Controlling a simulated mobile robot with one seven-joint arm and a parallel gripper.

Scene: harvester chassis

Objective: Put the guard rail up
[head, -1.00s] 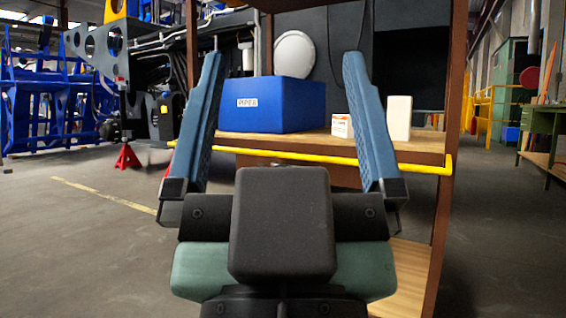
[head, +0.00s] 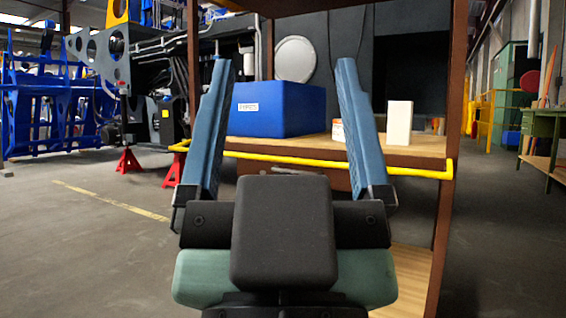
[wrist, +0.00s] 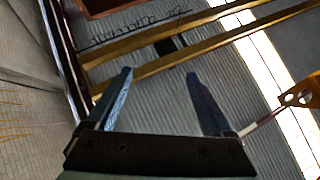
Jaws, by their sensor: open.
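The yellow guard rail (head: 323,161) runs across the front of the wooden shelf unit, a little below the edge of its upper board. Its ends bend in beside the brown posts; its middle stretch shows between my fingers. My gripper (head: 283,62) is open and empty, fingers pointing up, in front of the shelf in the head view. The fingers cover parts of the rail, and I see no contact with it. In the wrist view my gripper (wrist: 158,76) points toward the ceiling, and the rail does not show there.
On the shelf board (head: 420,150) stand a blue bin (head: 275,108), a white box (head: 398,122) and a small labelled container (head: 338,131), partly hidden by my right finger. Red stands (head: 128,160) are at left, a green bench (head: 543,125) at right.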

